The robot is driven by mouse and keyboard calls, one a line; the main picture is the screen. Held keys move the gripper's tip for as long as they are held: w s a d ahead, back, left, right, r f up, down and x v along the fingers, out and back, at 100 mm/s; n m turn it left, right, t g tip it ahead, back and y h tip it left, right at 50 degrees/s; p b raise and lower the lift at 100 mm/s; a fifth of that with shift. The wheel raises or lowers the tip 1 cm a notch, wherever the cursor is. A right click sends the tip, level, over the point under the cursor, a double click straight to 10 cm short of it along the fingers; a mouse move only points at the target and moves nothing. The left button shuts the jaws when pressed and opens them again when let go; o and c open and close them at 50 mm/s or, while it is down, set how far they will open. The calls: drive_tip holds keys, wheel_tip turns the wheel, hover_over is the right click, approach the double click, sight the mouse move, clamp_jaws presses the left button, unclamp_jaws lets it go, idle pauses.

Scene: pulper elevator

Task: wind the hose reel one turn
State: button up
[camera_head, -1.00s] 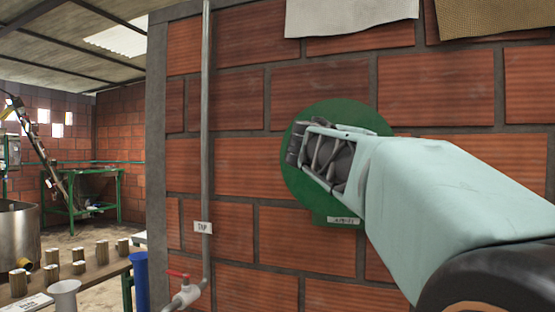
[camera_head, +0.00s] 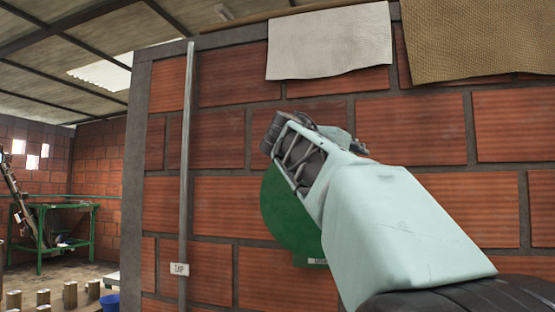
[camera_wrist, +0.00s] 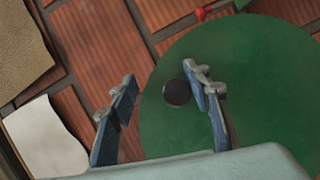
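The hose reel is a round green disc (camera_head: 290,225) on the brick wall, partly hidden by my arm in the head view. In the wrist view the green disc (camera_wrist: 255,95) fills the right side. A round dark knob (camera_wrist: 176,92) shows in front of the disc. My gripper (camera_wrist: 160,76) is open, with its two fingers apart. The knob appears between the fingers, close to the right one; I cannot tell whether they touch. In the head view my gripper (camera_head: 305,128) is at the upper edge of the disc, and the knob is hidden.
A pale cloth (camera_head: 330,42) and a tan woven sheet (camera_head: 475,40) hang above. A vertical pipe (camera_head: 187,150) with a TAP label (camera_head: 179,269) runs left of the reel. A green table (camera_head: 50,225) stands far left. A small red part (camera_wrist: 201,13) shows in the wrist view.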

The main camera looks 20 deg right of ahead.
drive_tip(key=shift+s+d+r, duration=0.1)
drive_tip(key=shift+s+r, duration=0.05)
drive_tip(key=shift+r, duration=0.45)
drive_tip(key=shift+s+d+r, duration=0.1)
drive_tip(key=shift+r, duration=0.5)
drive_tip(key=s+a+f+b, duration=0.2)
drive_tip(key=s+a+b, duration=0.3)
drive_tip(key=s+a, duration=0.2)
drive_tip(key=shift+s+a+f, duration=0.2)
drive_tip(key=shift+a+f, duration=0.2)
drive_tip(key=shift+a, duration=0.9)
drive_tip(key=shift+r, duration=0.1)
drive_tip(key=shift+d+f, duration=0.2)
